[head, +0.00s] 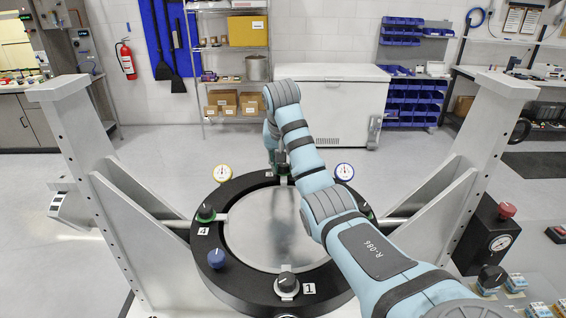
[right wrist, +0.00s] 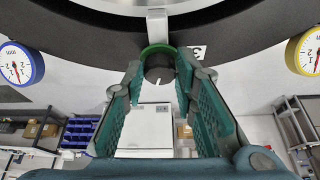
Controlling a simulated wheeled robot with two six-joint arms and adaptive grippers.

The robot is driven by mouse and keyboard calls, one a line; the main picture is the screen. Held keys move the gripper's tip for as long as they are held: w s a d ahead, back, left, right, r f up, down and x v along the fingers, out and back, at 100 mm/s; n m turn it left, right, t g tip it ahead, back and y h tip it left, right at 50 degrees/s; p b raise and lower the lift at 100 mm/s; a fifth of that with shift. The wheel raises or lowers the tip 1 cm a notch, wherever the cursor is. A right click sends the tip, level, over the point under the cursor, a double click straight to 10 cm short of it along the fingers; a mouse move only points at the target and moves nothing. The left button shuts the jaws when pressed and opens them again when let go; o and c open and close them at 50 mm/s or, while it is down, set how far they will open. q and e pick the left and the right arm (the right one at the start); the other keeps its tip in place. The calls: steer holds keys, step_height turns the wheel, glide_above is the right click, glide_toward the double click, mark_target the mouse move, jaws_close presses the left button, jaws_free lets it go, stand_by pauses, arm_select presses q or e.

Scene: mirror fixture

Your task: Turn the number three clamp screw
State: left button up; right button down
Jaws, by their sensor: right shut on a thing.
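The number three clamp screw is a dark knob with a white mark and a green ring (right wrist: 158,66), on the far side of the black ring fixture (head: 207,240). Its label 3 (right wrist: 196,52) is upside down beside it in the right wrist view. My right gripper (head: 282,166) reaches over the mirror (head: 270,225) to this screw. In the right wrist view the teal fingers (right wrist: 158,78) stand on both sides of the knob and are shut on it. My left gripper is not seen.
Screw four (head: 205,213) and screw one (head: 287,281) sit on the ring, with a blue knob (head: 216,258) between. A yellow gauge (head: 222,173) and a blue gauge (head: 345,171) flank screw three. White uprights (head: 75,125) stand either side. My right arm covers the ring's right part.

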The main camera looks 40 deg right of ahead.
steer(key=shift+d, duration=0.1)
steer(key=n, duration=0.2)
steer(key=n+y, duration=0.1)
steer(key=n, duration=0.1)
steer(key=shift+s+d+n+t+y, duration=0.1)
steer(key=shift+d+n+t+y, duration=0.05)
steer(key=shift+n+t+y, duration=0.2)
steer(key=n+y, duration=0.1)
steer(key=n, duration=0.2)
steer(key=shift+d+n+t, duration=0.15)
steer(key=shift+n+t, duration=0.1)
steer(key=n+y, duration=0.2)
steer(key=n, duration=0.2)
steer(key=shift+d+n, duration=0.15)
steer(key=shift+n, duration=0.15)
steer(key=shift+d+f+n+g+y, duration=0.1)
steer(key=shift+n+g+y, duration=0.5)
steer(key=shift+n, duration=1.2)
steer(key=shift+f, duration=0.1)
steer(key=c, duration=1.5)
jaws_free()
steer(key=shift+o, duration=1)
steer(key=shift+w, duration=0.35)
